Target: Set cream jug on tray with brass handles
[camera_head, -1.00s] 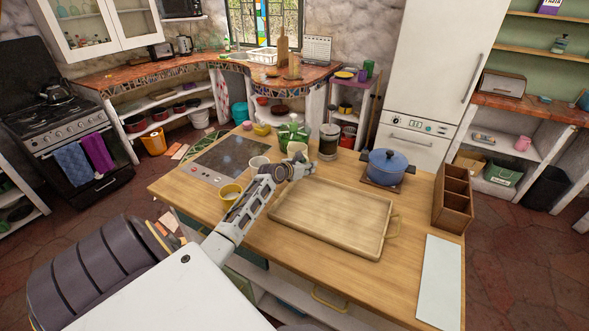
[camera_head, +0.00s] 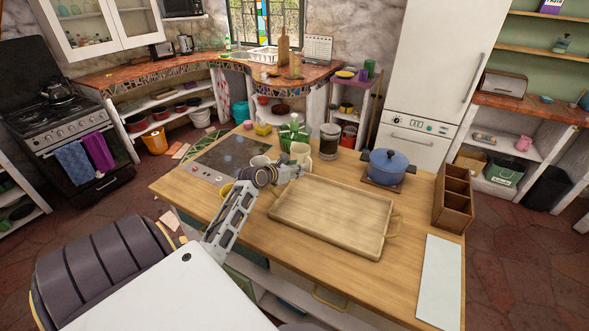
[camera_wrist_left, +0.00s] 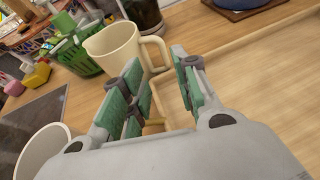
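The cream jug (camera_head: 301,152) stands upright on the wooden island, behind the tray's left end. In the left wrist view the jug (camera_wrist_left: 112,48) is just beyond my fingers, its handle turned to the right. My left gripper (camera_head: 299,169) is in front of the jug in the head view. In the left wrist view its green-padded fingers (camera_wrist_left: 160,88) are apart, with nothing gripped between them. The light wooden tray (camera_head: 330,215) lies flat, with a brass handle (camera_head: 393,224) at its right end. The tray's left end is partly hidden by my arm. My right gripper is not in view.
A green basket (camera_wrist_left: 76,48) and a dark glass jar (camera_head: 329,140) are near the jug. A blue pot (camera_head: 386,166) stands behind the tray. The tray is empty.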

